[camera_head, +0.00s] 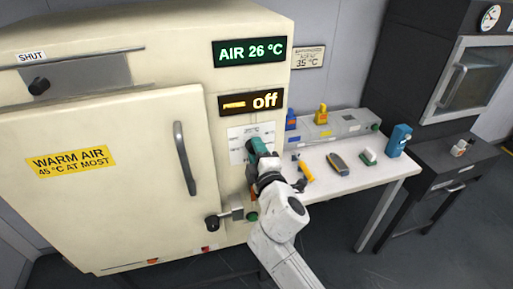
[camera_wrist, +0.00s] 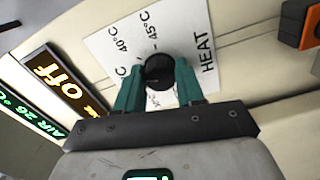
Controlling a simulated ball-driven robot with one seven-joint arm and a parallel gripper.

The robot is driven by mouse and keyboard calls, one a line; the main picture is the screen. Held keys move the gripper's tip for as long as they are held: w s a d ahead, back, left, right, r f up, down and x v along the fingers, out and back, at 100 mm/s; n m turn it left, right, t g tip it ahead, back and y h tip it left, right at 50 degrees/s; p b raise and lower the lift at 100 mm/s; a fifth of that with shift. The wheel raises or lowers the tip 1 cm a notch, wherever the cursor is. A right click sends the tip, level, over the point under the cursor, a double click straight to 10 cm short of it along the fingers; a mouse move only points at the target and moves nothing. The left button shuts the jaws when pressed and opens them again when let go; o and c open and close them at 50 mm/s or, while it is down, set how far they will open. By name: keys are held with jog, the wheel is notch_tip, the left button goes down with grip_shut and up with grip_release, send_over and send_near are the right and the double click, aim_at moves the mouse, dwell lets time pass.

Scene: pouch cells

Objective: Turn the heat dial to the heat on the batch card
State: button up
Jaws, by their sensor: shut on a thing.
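The black heat dial (camera_wrist: 159,71) sits on a white scale plate (camera_wrist: 112,47) marked HEAT, with 40°C and 45°C readable and other marks partly hidden. My gripper (camera_wrist: 160,78) has its teal fingers shut on the dial, one on each side. In the head view my gripper (camera_head: 257,147) is at the plate (camera_head: 237,135) on the cream oven's front, and the dial is mostly hidden behind it. A small card (camera_head: 308,58) on the wall right of the oven reads 35 °C; its small print is not legible. The dial's pointer cannot be made out.
The oven (camera_head: 130,200) shows AIR 26 °C (camera_head: 250,50) and an "off" display (camera_head: 251,101). A yellow label (camera_head: 70,161) says warm air, 45 °C at most. A door handle (camera_head: 184,158) is left of my arm. A white bench (camera_head: 375,178) with small tools stands right.

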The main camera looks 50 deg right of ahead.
jog(key=shift+n+p, duration=0.7)
jog(key=shift+n, duration=1.3)
jog(key=o, duration=1)
jog(key=shift+o, duration=0.2)
jog(key=b+v, duration=0.3)
jog(key=v, duration=0.8)
jog(key=shift+w, duration=0.15)
